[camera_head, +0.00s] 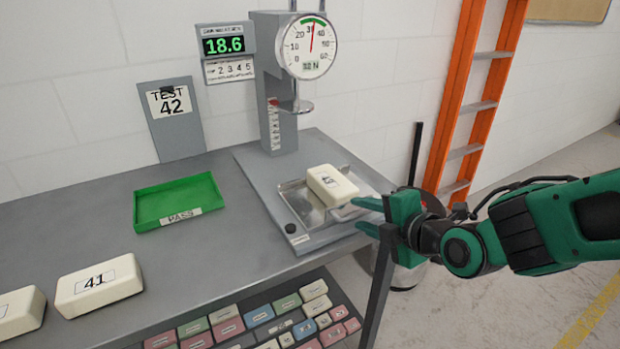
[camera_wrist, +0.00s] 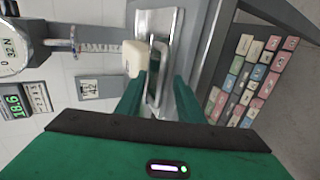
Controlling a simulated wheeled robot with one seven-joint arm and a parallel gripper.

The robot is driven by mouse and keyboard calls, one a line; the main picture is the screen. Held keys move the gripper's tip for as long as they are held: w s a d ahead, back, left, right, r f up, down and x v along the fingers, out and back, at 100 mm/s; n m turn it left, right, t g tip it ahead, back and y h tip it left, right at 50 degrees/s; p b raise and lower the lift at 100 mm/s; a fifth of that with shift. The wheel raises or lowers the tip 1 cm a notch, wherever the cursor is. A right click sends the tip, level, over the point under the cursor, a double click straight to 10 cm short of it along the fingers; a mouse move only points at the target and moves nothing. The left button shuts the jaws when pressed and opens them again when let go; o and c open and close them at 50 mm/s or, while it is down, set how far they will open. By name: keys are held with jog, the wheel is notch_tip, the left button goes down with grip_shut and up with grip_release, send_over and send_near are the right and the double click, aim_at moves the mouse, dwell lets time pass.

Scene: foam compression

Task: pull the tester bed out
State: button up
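The tester bed (camera_head: 309,211) is a shiny metal tray on the grey base of the tester, with a bar handle at its right front end. A cream foam block (camera_head: 328,182) lies on it; its number is too small to read surely. The block also shows in the wrist view (camera_wrist: 135,58). My gripper (camera_head: 362,216) is at the handle end, with its two green fingers apart. In the wrist view the handle (camera_wrist: 157,76) lies in the gap between my open fingers (camera_wrist: 158,88). I cannot tell whether either finger touches it.
The tester's round dial (camera_head: 305,47) and flat press plate (camera_head: 296,106) stand behind the bed. A display (camera_head: 224,45) reads 18.6. A green PASS tray (camera_head: 180,200), block 41 (camera_head: 98,285) and a TEST 42 card (camera_head: 169,101) are left. An orange ladder (camera_head: 479,105) stands behind my arm.

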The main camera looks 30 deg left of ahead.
jog(key=shift+r+v, duration=0.25)
jog(key=shift+v, duration=2.6)
jog(key=shift+w, duration=0.2)
jog(key=w+d+f+m+h, duration=0.1)
jog(key=w+d+m+h, duration=0.3)
jog(key=d, duration=0.7)
jog(key=d+f+m+h, duration=0.1)
jog(key=d+m+h, duration=0.1)
jog(key=d+m, duration=0.7)
jog(key=w+d+f+m+h, duration=0.1)
jog(key=w+d+m+h, duration=0.15)
jog(key=d, duration=1.15)
jog(key=s+d+m+g+h, duration=0.1)
jog(key=s+d+m, duration=0.35)
jog(key=d, duration=0.25)
jog(key=s+d+m+g+h, duration=0.1)
jog(key=s+d+m+h, duration=0.1)
jog(key=s+d+m, duration=0.4)
jog(key=s+d+m+g, duration=0.2)
jog(key=s+d+m, duration=0.2)
jog(key=s, duration=0.3)
jog(key=s+d+m+g, duration=0.2)
jog(key=s+d+m, duration=0.3)
jog(key=s+m, duration=0.1)
jog(key=shift+s+d+m, duration=0.2)
jog(key=shift+s+m, duration=0.1)
jog(key=shift+s, duration=0.5)
